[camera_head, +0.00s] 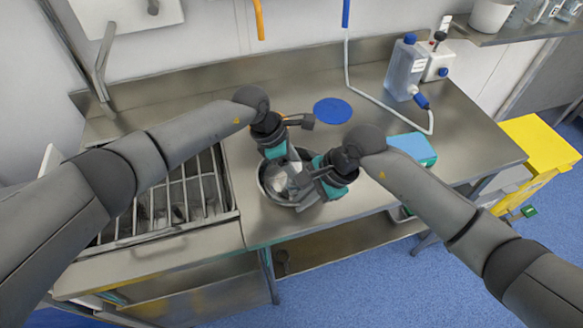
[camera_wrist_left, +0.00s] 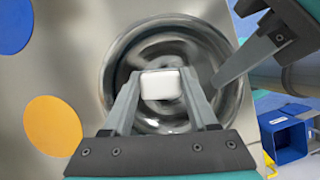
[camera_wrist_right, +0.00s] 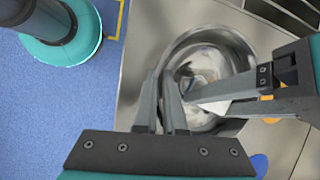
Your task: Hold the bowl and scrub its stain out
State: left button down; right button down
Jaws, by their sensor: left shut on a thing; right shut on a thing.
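The shiny metal bowl (camera_head: 268,183) stands on the steel counter near its front edge, beside the rack. My right gripper (camera_head: 314,183) is shut on the bowl's rim, at the left in the right wrist view (camera_wrist_right: 166,112). My left gripper (camera_head: 291,166) is shut on a small white block (camera_wrist_left: 162,85), held inside the bowl. The block also shows in the right wrist view (camera_wrist_right: 214,106). Whitish and brownish patches (camera_wrist_right: 204,62) show inside the bowl; I cannot tell stain from reflection. Whether the block touches the bowl is unclear.
A blue disc (camera_head: 332,110) and an orange disc (camera_wrist_left: 52,125) lie behind the bowl. A blue-teal box (camera_head: 412,149) is to the right. A bottle (camera_head: 405,70) with a white hose stands at the back. A barred rack (camera_head: 178,195) is to the left.

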pick_arm(q)
jog(key=shift+s+a, duration=0.2)
jog(key=shift+a, duration=0.3)
jog(key=shift+s+a, duration=0.15)
jog(key=shift+a, duration=0.35)
jog(key=shift+w+d, duration=0.1)
jog(key=shift+d, duration=0.05)
jog(key=shift+w+d, duration=0.25)
jog(key=shift+d, duration=0.7)
jog(key=shift+a, duration=0.15)
jog(key=shift+s+a+r, duration=0.1)
jog(key=shift+s+a, duration=0.05)
jog(key=shift+a, duration=0.2)
jog(key=shift+r, duration=3.5)
jog(key=shift+f, duration=0.1)
